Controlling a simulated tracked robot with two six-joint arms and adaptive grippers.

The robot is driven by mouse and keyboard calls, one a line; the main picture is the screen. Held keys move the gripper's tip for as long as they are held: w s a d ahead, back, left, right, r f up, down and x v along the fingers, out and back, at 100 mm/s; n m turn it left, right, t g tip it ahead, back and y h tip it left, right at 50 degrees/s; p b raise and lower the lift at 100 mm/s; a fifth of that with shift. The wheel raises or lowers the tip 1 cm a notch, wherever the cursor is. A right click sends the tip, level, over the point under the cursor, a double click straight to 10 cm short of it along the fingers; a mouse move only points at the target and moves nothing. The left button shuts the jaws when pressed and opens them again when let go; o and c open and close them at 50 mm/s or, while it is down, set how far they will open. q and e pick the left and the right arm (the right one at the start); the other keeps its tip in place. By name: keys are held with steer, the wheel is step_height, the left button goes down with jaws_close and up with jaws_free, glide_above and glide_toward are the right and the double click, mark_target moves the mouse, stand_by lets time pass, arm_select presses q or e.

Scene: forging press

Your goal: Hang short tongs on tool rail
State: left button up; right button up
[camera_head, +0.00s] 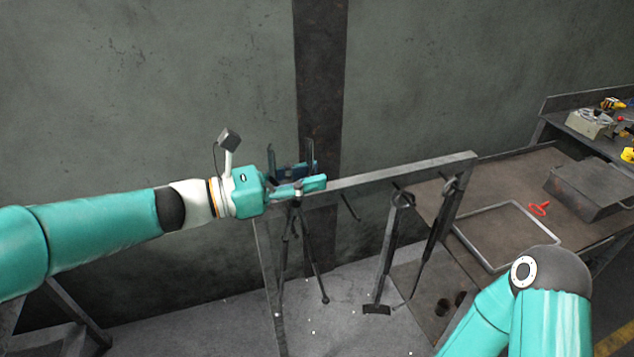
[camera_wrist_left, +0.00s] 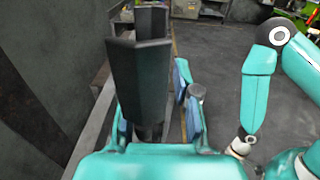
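The short tongs (camera_head: 322,284) are dark metal. In the head view they stand upright at the rail's left end, jaws up, two long handles hanging down and spread apart. My left gripper (camera_head: 304,182) reaches in from the left, its fingers on either side of the tongs' middle. In the left wrist view the dark jaws (camera_wrist_left: 140,80) rise large between the teal fingers, hiding much of the contact. Whether the fingers press on the tongs is unclear. The tool rail (camera_head: 375,177) runs from behind this gripper to the right. My right gripper is not clearly visible.
A hammer-like tool (camera_head: 377,308) and another long dark tool (camera_head: 433,237) hang on the rail's right part. A bare peg (camera_head: 350,206) lies between them and the tongs. A workbench (camera_head: 500,180) with a metal frame and a red item (camera_head: 539,208) stands right.

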arm_select(q)
steer(key=w+f+b, duration=0.1)
steer(key=f, duration=0.1)
steer(key=w+a+f+b, duration=0.1)
steer(key=w+f, duration=0.1)
steer(key=shift+w+f, duration=0.15)
steer(key=shift+f, duration=0.05)
stand_by(0.4)
stand_by(0.4)
steer(key=o, duration=1.1)
steer(key=shift+c, duration=0.2)
steer(key=shift+o, duration=1.4)
steer(key=shift+f, duration=0.1)
steer(key=shift+a, duration=0.15)
